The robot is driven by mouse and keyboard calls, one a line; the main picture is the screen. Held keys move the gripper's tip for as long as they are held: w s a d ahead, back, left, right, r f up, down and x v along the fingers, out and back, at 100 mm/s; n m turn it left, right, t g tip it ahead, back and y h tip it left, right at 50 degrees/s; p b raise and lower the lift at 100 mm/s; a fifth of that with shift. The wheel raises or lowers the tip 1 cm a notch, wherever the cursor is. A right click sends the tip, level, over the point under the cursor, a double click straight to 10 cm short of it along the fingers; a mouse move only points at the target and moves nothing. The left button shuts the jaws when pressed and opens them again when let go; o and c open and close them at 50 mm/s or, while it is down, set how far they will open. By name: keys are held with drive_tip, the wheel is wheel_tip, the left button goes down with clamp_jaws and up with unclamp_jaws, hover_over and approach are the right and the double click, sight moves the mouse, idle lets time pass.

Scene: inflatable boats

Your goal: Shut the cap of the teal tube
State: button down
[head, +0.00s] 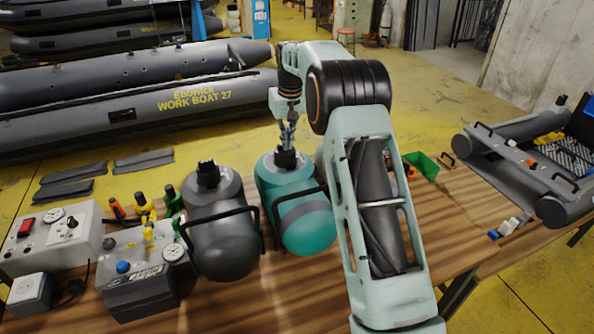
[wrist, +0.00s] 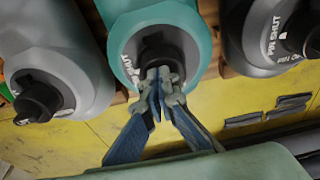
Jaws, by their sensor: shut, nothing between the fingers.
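The teal tube (head: 295,205) stands on the wooden bench with its cone end toward me and its black cap (head: 287,157) at the far end. In the wrist view the teal tube (wrist: 200,35) is at the top middle, with its dark cap (wrist: 162,52) showing. My gripper (head: 287,135) is shut and empty, its fingertips at the cap. In the wrist view my gripper (wrist: 157,78) overlaps the cap's near edge. I cannot tell whether the fingertips touch it. The fingers hide part of the cap, and I cannot tell its exact position.
A dark grey tube (head: 221,230) stands close left of the teal one. A light grey tube (wrist: 50,75) is on the other side, mostly behind my arm in the head view. Control boxes (head: 135,275) are at the left. A green tray (head: 421,166) lies right of my arm.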

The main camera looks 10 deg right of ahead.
drive_tip(key=shift+w+a, duration=0.25)
drive_tip(key=shift+w, duration=0.25)
drive_tip(key=shift+w+a+r, duration=0.1)
drive_tip(key=shift+w+r, duration=0.15)
drive_tip(key=shift+r, duration=0.35)
drive_tip(key=shift+w+a+r, duration=0.1)
drive_tip(key=shift+w+r, duration=0.1)
drive_tip(key=shift+r, duration=0.4)
drive_tip(key=shift+w+r, duration=0.25)
drive_tip(key=shift+r, duration=0.35)
drive_tip(key=shift+s+d+r, duration=0.1)
drive_tip(key=shift+s+r, duration=0.05)
drive_tip(key=shift+r, duration=0.5)
drive_tip(key=shift+s+d+r, duration=0.1)
drive_tip(key=shift+r, duration=0.5)
